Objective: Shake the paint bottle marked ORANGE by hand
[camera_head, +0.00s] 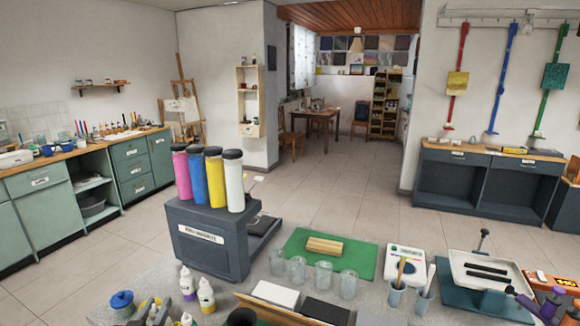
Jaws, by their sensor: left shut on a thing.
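My left gripper (151,313) shows small and dark at the bottom edge, left of the middle, over the near worktop. It is shut on a small paint bottle, mostly hidden by the fingers; its label cannot be read. Another white bottle tip (187,319) shows at the bottom edge. No ORANGE marking is legible. My right gripper is not in view.
A blue lidded pot (122,302) stands left of my gripper. A dark grey machine (208,240) carries pink, blue, yellow and white cylinders. Several glass jars (298,268) stand before a green mat (372,260). A white tray (488,270) lies at the right.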

